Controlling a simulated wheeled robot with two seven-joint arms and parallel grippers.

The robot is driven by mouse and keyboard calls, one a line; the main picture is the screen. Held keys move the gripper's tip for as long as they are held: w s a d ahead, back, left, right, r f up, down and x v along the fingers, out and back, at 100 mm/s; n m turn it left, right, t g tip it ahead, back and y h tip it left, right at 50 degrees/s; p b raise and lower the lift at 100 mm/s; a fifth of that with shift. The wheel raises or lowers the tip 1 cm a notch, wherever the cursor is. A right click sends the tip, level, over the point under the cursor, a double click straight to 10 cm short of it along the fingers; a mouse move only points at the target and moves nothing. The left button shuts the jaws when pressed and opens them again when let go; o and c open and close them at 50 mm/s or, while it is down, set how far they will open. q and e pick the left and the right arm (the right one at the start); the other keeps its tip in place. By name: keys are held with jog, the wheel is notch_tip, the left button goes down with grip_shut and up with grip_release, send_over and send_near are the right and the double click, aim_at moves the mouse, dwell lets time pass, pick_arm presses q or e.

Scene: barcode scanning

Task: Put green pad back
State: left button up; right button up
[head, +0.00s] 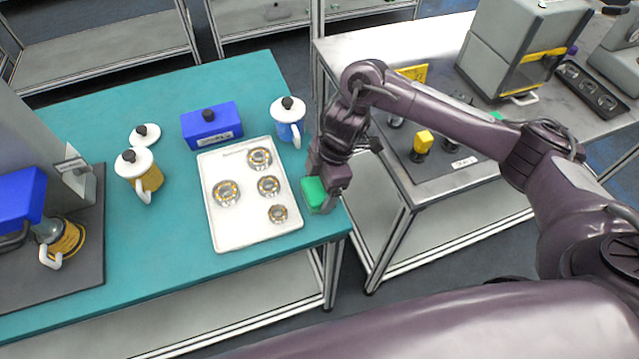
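The green pad (314,194) is a small bright green block at the right edge of the teal table, beside the white tray's right side. My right gripper (324,196) points down at it, with its fingers against the pad; it looks shut on it. The far finger is mostly hidden, and I cannot tell whether the pad touches the table. My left gripper is not in view.
A gap separates the teal table from the grey table (433,191).

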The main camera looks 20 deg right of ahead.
jog(key=o, duration=0.3)
jog(key=shift+o, duration=0.2)
jog(key=shift+r, duration=0.1)
jog(key=shift+r, duration=0.3)
jog(key=p+v, duration=0.1)
jog(key=v, duration=1)
jog(key=shift+r+p, duration=0.25)
jog(key=shift+p, duration=0.1)
jog(key=shift+d, duration=0.15)
